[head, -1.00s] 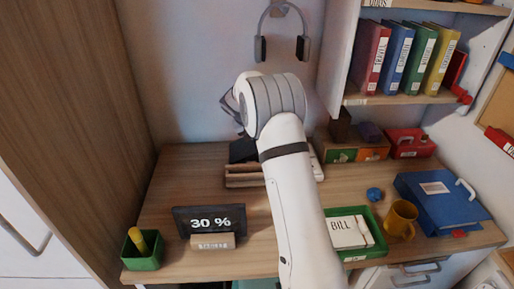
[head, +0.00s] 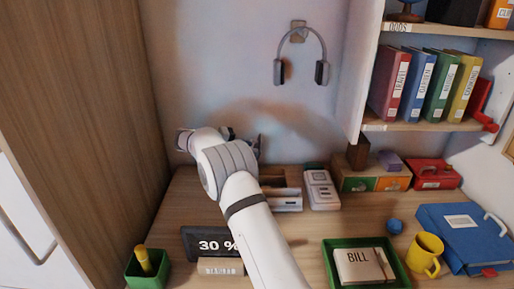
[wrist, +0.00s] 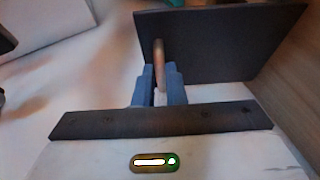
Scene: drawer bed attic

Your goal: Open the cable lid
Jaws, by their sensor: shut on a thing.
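In the wrist view my gripper (wrist: 160,82) has its blue fingers shut on a thin tan tab. The tab stands out from a flat dark panel (wrist: 225,45), which I take to be the cable lid. The panel fills the upper right of that view and looks tilted up; its exact angle is hard to tell. In the head view my arm reaches to the back left of the desk, close to the wall. My wrist hides most of the gripper and the lid there.
The desk (head: 182,215) holds a 30 % display (head: 212,244), a green cup (head: 148,268), a green tray (head: 330,266), a yellow mug (head: 425,254) and a blue case (head: 450,230). A tall wooden side (head: 90,100) stands left. Headphones (head: 322,72) hang above.

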